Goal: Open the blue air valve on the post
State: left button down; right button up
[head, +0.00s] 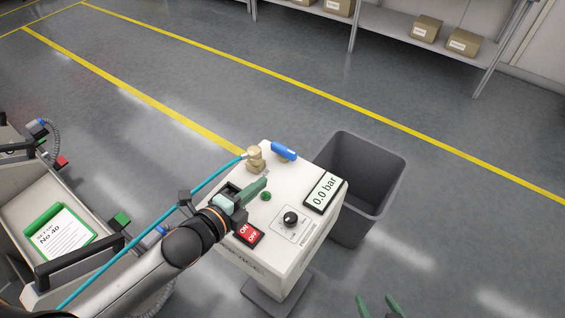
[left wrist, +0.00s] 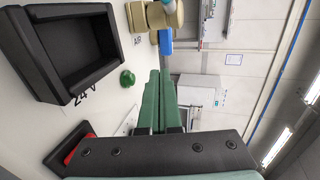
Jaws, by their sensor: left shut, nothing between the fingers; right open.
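The blue air valve handle (head: 285,151) sits at the far edge of the white box on the post (head: 268,262), beside a brass fitting (head: 255,157). The handle points crosswise to the teal hose (head: 215,177) that ends at the fitting. In the left wrist view the blue handle (left wrist: 165,42) is partly hidden by the brass fitting (left wrist: 157,16). My left gripper (head: 264,181) is shut and empty above the box, on the near side of the valve, apart from it. Its green fingers fill the middle of the left wrist view (left wrist: 158,80). My right gripper (head: 378,305) is open and empty at the bottom edge.
The box carries a display (head: 325,191) reading 0.0 bar, a black knob (head: 290,218), a red ON/OFF switch (head: 247,233), a green button (head: 266,196) and a black recess (left wrist: 75,45). A grey bin (head: 388,160) stands right of it. A trolley (head: 22,205) is left.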

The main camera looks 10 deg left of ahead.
aim_at(290, 158)
pick_arm(q)
jog(key=x, duration=0.6)
jog(key=r+x, duration=0.1)
jog(key=x, duration=0.3)
jog(key=shift+d, duration=0.15)
